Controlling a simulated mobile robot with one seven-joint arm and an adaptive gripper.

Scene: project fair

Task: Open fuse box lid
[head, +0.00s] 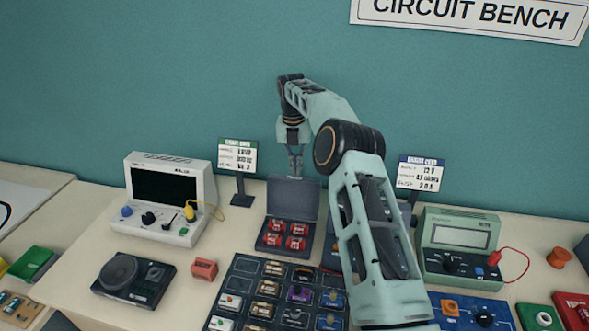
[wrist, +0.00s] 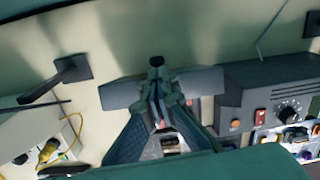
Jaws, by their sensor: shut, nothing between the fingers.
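The fuse box (head: 268,246) sits on the bench with several red fuses inside. Its grey lid (head: 291,196) stands up at the rear of the box, so the box is open. The lid also shows from above in the wrist view (wrist: 203,80). My gripper (head: 296,172) is shut and empty, pointing down at the lid's top edge. In the wrist view my gripper (wrist: 160,122) overlaps the middle of the lid. I cannot tell whether the fingers touch it. The fuses are mostly hidden in the wrist view.
A white oscilloscope (head: 182,232) stands left and a green meter (head: 458,236) right. A small sign (head: 237,157) stands behind to the left. A dark component tray (head: 240,268) lies in front. A dark panel unit (wrist: 245,90) is close beside the lid. My arm hides part of the bench.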

